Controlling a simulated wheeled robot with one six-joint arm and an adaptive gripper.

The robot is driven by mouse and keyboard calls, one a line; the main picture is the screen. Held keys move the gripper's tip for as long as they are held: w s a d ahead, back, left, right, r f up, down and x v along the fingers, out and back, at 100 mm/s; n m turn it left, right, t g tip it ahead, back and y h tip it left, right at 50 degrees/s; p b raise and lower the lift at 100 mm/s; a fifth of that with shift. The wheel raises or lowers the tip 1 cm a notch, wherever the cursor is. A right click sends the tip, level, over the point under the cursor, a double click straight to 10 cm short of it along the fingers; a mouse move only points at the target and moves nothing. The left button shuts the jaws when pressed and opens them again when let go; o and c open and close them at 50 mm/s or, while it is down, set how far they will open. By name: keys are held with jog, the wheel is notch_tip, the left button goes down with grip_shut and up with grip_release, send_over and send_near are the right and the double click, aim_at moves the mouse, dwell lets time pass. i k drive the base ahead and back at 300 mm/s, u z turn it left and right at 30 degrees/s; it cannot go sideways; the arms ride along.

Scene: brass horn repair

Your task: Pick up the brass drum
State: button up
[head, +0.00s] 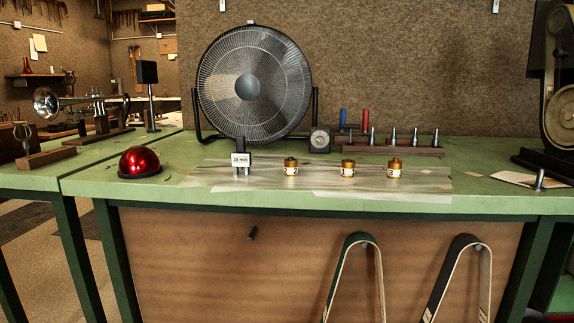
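Three small brass-coloured drums with pale printed labels stand upright in a row on the green workbench: a left drum (291,167), a middle drum (348,168) and a right drum (394,168). The left one looks slightly larger and sits nearest the block with the label. They stand apart from each other on a clear, taped-down sheet (320,183). I cannot tell which one the task means. My gripper is not in view.
A small grey-black block with a white label (241,161) stands left of the drums, and a red dome (140,162) further left. A large fan (252,85), a dial box (320,140) and a rack of pegs (395,149) stand behind. Bench room right of the drums is mostly clear.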

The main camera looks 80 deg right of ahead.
aim_at(347, 170)
jog(key=i, duration=1)
jog(key=z, duration=4.45)
